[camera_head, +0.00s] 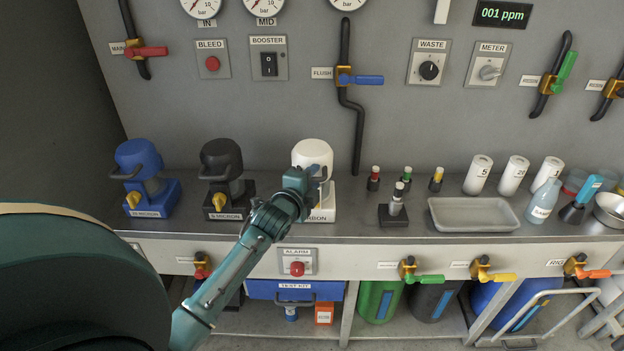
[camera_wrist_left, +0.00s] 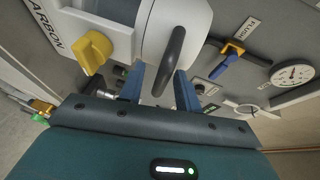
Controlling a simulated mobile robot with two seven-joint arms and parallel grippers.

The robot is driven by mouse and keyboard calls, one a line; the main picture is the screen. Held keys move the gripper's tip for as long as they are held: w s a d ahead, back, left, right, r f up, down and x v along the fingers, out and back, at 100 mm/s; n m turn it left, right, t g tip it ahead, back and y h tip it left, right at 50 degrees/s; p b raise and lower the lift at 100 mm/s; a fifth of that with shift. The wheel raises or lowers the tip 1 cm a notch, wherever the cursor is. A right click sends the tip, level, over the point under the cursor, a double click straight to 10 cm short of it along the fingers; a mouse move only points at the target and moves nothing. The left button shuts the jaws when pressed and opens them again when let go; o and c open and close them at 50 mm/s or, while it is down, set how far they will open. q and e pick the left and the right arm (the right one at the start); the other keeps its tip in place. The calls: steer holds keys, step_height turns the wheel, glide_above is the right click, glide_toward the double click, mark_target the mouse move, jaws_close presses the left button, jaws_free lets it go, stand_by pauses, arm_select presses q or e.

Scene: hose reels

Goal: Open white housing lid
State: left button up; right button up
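The white housing (camera_head: 312,155) stands on the counter, with its lid on top; its base label is partly covered by my left gripper. In the left wrist view the white lid (camera_wrist_left: 190,20) fills the top, with a dark curved handle (camera_wrist_left: 171,62) and a yellow valve knob (camera_wrist_left: 94,52) beside it. My left gripper (camera_head: 314,174) is in front of the housing at handle height. In the wrist view its two blue fingers (camera_wrist_left: 160,78) are apart, one on each side of the handle, with gaps showing. My right gripper is not in view.
A black housing (camera_head: 221,160) and a blue housing (camera_head: 138,158) stand to the left. To the right are small capped vials (camera_head: 374,178), a grey tray (camera_head: 473,214) and white cartridges (camera_head: 478,174). A dark pipe with a blue flush valve (camera_head: 360,79) runs down the wall behind.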

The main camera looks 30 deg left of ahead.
arm_select(q)
steer(key=shift+c, duration=0.2)
jaws_close()
stand_by(0.4)
